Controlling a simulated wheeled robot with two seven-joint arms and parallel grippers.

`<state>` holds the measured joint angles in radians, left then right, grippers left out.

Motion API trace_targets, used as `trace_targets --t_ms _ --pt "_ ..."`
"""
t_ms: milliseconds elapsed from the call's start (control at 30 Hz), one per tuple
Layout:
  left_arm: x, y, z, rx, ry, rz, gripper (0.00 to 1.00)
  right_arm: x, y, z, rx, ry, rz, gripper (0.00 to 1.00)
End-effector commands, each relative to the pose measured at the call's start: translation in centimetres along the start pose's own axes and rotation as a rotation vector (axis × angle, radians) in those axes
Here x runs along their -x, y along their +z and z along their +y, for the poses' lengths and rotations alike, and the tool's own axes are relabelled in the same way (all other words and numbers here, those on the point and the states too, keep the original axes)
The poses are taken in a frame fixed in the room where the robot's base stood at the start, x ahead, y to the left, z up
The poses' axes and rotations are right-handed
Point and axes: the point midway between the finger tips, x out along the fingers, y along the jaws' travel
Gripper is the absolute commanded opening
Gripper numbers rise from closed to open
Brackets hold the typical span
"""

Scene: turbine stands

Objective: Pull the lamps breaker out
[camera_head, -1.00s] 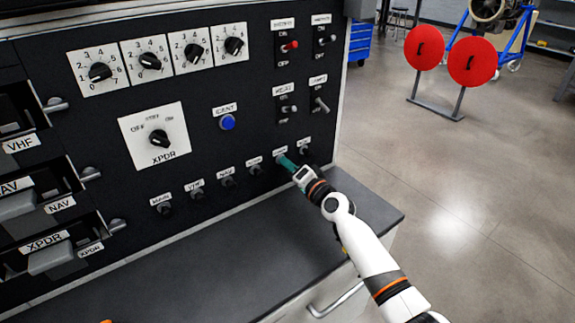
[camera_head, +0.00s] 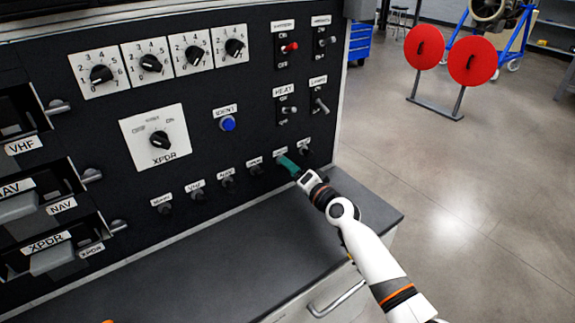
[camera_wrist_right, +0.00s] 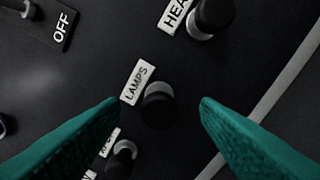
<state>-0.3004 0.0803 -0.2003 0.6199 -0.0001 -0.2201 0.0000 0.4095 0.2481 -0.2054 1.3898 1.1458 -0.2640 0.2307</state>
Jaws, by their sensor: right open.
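The lamps breaker (camera_wrist_right: 158,105) is a dark round knob with a grey collar, beside the white LAMPS label (camera_wrist_right: 136,82) in the right wrist view. My right gripper (camera_wrist_right: 160,103) is open, with its two teal fingers on either side of the knob and a visible gap to each. In the head view the right gripper (camera_head: 284,164) reaches the lower breaker row from the right and hides the lamps breaker. I cannot tell how deep the fingers reach around the knob.
The HEAT breaker (camera_wrist_right: 212,15) is at the upper right, and another breaker (camera_wrist_right: 122,158) lies close at lower left, near one finger. A dark ledge (camera_head: 210,262) runs below the panel. Toggle switches (camera_head: 288,111) sit above the row.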

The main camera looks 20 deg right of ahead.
Motion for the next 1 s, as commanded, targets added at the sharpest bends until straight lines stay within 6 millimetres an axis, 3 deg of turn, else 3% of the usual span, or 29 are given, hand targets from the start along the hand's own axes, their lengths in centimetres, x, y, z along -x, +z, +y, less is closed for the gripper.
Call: trace_targets --t_ms 600,1000 --pt "1.4 0.2 0.0 0.0 0.0 -0.001 0.36 5.0 0.0 0.0 0.001 -0.001 0.0 0.57" --pt "1.5 0.2 0.0 0.0 0.0 -0.001 0.36 5.5 0.0 0.1 0.0 0.001 0.0 0.57"
